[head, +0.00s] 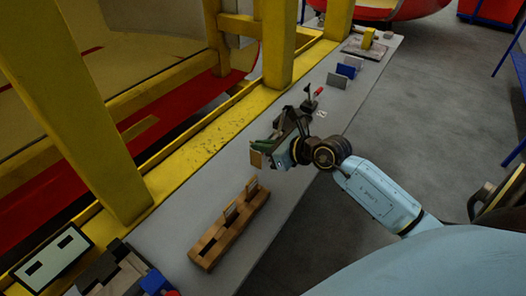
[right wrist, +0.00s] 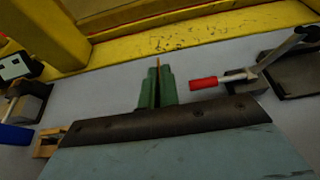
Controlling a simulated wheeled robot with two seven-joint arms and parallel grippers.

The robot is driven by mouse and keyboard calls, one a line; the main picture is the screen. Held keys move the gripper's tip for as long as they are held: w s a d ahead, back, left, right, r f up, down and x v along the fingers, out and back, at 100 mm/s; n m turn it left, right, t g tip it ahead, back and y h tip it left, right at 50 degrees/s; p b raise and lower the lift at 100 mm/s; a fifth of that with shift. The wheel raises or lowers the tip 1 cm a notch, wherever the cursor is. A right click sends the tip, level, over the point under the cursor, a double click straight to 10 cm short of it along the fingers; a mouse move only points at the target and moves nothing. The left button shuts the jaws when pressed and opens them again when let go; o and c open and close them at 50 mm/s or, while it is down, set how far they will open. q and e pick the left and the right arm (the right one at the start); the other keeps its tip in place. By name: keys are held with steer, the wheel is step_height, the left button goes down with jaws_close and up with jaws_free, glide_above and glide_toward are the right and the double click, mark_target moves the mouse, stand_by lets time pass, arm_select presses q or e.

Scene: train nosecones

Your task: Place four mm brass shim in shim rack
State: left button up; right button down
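My right gripper (head: 268,151) is over the grey bench, with its green fingers closed on a small brass shim (head: 257,159). In the right wrist view the shim (right wrist: 157,62) shows as a thin edge between the green fingers (right wrist: 157,85). The wooden shim rack (head: 207,250) lies on the bench, below and left of the gripper in the head view. Thin plates (head: 231,211) stand upright in it. A wooden piece, probably the rack's end (right wrist: 46,146), shows at the left of the wrist view, mostly hidden. My left gripper is not in view.
A red-handled clamp (head: 318,92) stands behind the gripper, with grey and blue plates (head: 346,71) beyond. Dark and grey blocks (head: 115,270) and a display panel (head: 52,258) are at lower left. Yellow posts (head: 277,45) line the bench's left side.

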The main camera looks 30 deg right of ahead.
mark_target(256, 155)
steer(key=shift+f, duration=1)
steer(key=shift+f, duration=0.25)
steer(key=c, duration=1.6)
jaws_free()
steer(key=shift+c, duration=0.2)
